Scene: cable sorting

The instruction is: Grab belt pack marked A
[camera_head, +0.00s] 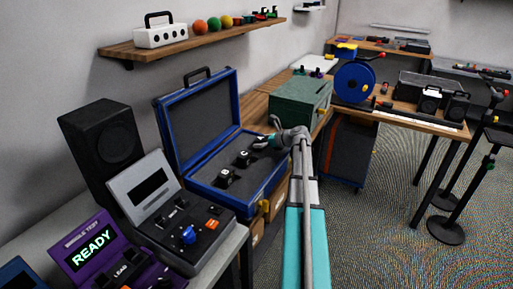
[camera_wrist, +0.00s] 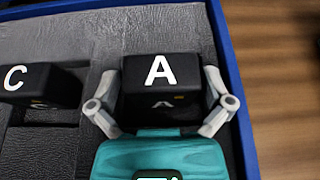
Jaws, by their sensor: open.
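The belt pack marked A (camera_wrist: 160,80) is a black box with a white A on top. In the wrist view it sits in the grey foam of the blue case, near the right wall. My gripper (camera_wrist: 160,92) is open, with one finger on each side of pack A. I cannot tell whether the fingers touch it. In the head view my gripper (camera_head: 270,141) reaches into the open blue case (camera_head: 262,200) and hides most of pack A. The pack marked C (camera_wrist: 40,82) sits to the left of pack A; in the head view it shows beside my gripper (camera_head: 243,157).
A third black pack (camera_head: 225,178) sits nearer in the case. The case's raised lid (camera_head: 200,120) stands behind. A green box (camera_head: 300,100) stands just beyond the case. A grey console (camera_head: 185,225) and a purple tester reading READY (camera_head: 92,248) stand at the near left.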

